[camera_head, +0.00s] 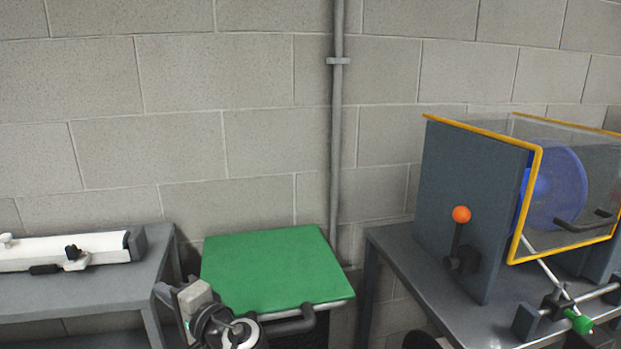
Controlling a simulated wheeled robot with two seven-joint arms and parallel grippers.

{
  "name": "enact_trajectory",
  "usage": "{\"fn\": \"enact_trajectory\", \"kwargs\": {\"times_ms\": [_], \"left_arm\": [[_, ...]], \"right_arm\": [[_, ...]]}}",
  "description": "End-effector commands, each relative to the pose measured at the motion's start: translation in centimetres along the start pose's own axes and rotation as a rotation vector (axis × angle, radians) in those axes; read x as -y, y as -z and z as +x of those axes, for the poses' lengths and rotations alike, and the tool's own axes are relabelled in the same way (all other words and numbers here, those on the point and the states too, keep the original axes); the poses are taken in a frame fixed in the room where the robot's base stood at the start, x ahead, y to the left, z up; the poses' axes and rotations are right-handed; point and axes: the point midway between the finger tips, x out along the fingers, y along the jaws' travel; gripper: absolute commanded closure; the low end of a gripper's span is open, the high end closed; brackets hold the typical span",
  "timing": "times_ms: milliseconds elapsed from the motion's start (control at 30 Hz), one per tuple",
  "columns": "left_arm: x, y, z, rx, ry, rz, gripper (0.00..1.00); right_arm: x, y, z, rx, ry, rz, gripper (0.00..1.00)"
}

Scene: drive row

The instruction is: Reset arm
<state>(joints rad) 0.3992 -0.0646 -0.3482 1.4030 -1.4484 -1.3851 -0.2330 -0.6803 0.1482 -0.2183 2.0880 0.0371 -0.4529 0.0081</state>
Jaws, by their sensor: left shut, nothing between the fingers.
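My left gripper (180,294) is at the bottom of the head view, left of centre. It is shut and holds nothing. Its wrist overlaps the lower left part of a green lid (275,268), which has a dark handle along its front edge; I cannot tell how far apart the two are. My right gripper is not in view.
On the left, a grey table (95,292) carries a white rail-like device (75,250). On the right, a grey bench (398,250) carries a yellow-edged guarded machine with a blue wheel (560,188) and an orange-knobbed lever (461,214). A vertical pipe (337,140) runs up the block wall.

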Motion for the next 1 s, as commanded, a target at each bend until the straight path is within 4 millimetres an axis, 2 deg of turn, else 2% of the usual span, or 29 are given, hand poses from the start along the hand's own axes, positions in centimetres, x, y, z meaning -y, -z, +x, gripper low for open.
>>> {"fn": "enact_trajectory", "kwargs": {"times_ms": [167, 333, 533, 667, 700, 767, 800, 900, 1000], "left_arm": [[-3.7, -0.6, -0.4, -0.071, -0.102, -0.014, 1.0], [-8.2, -1.5, -1.5, -0.159, -0.238, -0.048, 1.0], [-14.5, -3.4, -4.5, -0.285, -0.46, -0.134, 1.0], [-19.2, -6.0, -8.6, -0.388, -0.683, -0.259, 1.0], [-20.6, -7.0, -10.3, -0.421, -0.769, -0.321, 1.0], [-21.9, -8.8, -13.3, -0.464, -0.904, -0.431, 1.0], [-22.3, -9.9, -15.2, -0.485, -0.988, -0.511, 1.0], [-22.1, -12.3, -19.1, -0.509, -1.157, -0.702, 1.0], [-21.1, -13.9, -21.4, -0.508, -1.266, -0.852, 1.0]], "right_arm": [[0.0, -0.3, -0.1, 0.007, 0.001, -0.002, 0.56], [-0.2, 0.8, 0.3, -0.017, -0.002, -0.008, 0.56], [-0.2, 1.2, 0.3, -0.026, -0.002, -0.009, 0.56], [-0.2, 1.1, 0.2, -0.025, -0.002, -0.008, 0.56], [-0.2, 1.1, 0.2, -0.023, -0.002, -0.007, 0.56], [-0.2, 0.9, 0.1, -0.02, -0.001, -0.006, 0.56], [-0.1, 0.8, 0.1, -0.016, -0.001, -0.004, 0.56], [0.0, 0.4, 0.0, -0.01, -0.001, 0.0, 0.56], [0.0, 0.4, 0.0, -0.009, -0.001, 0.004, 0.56]]}}
